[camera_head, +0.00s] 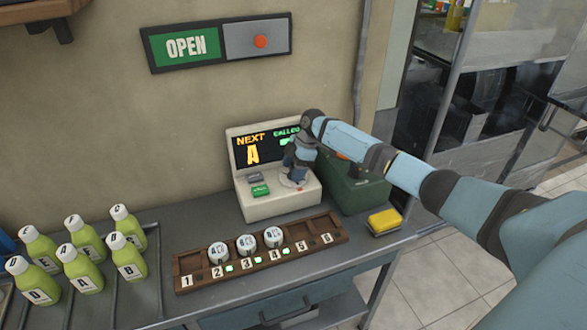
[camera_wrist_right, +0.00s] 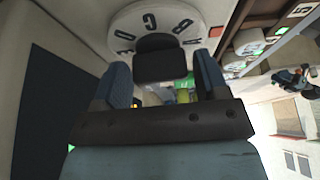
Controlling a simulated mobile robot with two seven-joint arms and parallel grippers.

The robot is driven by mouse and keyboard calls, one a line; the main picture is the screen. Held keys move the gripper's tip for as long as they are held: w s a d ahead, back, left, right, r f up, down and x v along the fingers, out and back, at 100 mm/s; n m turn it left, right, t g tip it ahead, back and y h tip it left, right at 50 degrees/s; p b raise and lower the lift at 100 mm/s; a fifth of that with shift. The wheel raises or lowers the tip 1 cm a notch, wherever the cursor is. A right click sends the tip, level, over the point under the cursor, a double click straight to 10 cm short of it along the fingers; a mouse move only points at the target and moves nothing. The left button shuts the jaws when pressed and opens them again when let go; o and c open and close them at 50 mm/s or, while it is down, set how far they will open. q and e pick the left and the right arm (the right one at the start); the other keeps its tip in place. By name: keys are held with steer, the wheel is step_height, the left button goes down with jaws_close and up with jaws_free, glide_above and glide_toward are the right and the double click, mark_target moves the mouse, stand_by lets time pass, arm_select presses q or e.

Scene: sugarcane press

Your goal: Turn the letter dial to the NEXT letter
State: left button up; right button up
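The white console (camera_head: 275,203) stands on the counter, its screen (camera_head: 265,148) reading NEXT A in orange beside a green CALLED line, partly hidden by my arm. The letter dial (camera_head: 293,182) is on the right of the console's front deck, mostly covered by my right gripper (camera_head: 297,168). In the right wrist view the white dial (camera_wrist_right: 150,22) shows letters E, D, C, B and A around its rim. Its dark knob (camera_wrist_right: 160,66) appears between the two spread fingers of my right gripper (camera_wrist_right: 160,82); I cannot tell whether they touch it. My left gripper is out of view.
A green button (camera_head: 260,190) is left of the dial. A dark green box (camera_head: 352,185) and a yellow sponge (camera_head: 384,220) stand right. A wooden numbered rack (camera_head: 318,238) with several white-lidded items lies in front. Several lettered green bottles (camera_head: 85,272) stand at left.

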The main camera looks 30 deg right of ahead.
steer(key=shift+o, duration=0.6)
steer(key=v, duration=1.3)
steer(key=shift+r, duration=0.4)
steer(key=shift+d, duration=0.1)
